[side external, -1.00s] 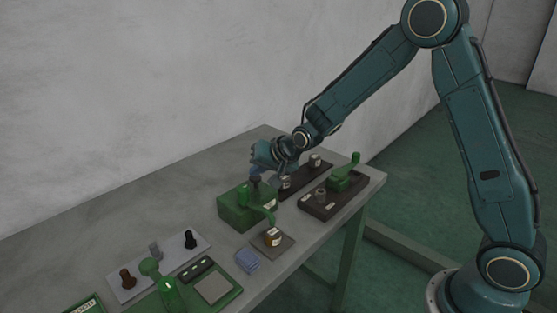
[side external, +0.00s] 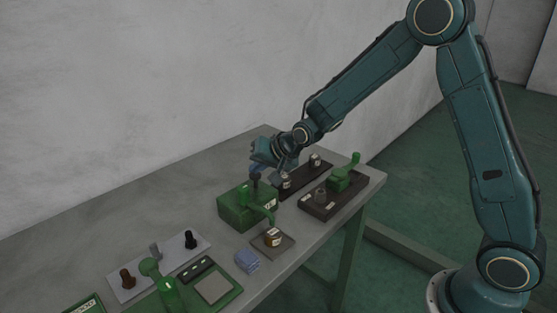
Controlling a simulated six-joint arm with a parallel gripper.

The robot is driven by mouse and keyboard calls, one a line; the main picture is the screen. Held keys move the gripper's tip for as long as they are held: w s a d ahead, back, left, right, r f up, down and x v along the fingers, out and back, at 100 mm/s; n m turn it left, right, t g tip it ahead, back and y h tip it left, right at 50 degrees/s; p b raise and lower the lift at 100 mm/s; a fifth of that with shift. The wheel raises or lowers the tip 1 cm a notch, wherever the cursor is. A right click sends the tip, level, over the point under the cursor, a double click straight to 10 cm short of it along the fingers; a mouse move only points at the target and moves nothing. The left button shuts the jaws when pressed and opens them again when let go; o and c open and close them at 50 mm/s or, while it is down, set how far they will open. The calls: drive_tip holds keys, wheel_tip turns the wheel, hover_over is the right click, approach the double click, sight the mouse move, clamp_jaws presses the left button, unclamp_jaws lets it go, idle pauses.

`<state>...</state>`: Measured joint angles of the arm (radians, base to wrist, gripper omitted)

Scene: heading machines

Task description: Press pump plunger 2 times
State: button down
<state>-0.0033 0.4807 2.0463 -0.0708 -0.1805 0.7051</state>
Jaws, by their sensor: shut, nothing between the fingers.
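The pump is a green box (side external: 236,212) on the table with a curved green spout at its front right. Its dark plunger knob (side external: 255,178) stands up from the top of the box. My gripper (side external: 272,172) is shut and empty, right at the plunger knob and just above the box. I cannot tell from this angle whether the fingers touch the knob. A small jar (side external: 272,238) with a pale label stands on a square plate below the spout.
Behind to the right, a dark board (side external: 308,178) holds small jars, and another dark base (side external: 325,203) carries a green lever device. Blue folded cloth (side external: 247,260) lies in front. A pale panel with knobs (side external: 160,262) and a green machine (side external: 215,288) stand at front left. The table's back left is clear.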

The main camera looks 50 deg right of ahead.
sight(259, 176)
drive_tip(key=shift+r, duration=0.7)
drive_tip(key=shift+r, duration=0.15)
drive_tip(key=shift+r, duration=2.35)
drive_tip(key=shift+s+r, duration=0.1)
drive_tip(key=s+d+r+n+g, duration=0.1)
drive_tip(key=s+r+n, duration=0.1)
drive_tip(key=s+r, duration=0.5)
drive_tip(key=s+r+n+g, duration=0.1)
drive_tip(key=s+r+n, duration=0.1)
drive_tip(key=s, duration=0.9)
drive_tip(key=s+d+n+g+h, duration=0.1)
drive_tip(key=s+n, duration=0.2)
drive_tip(key=s, duration=1.5)
drive_tip(key=shift+s+f+n+g, duration=0.15)
drive_tip(key=shift+f+n+g, duration=0.15)
drive_tip(key=shift+n, duration=0.1)
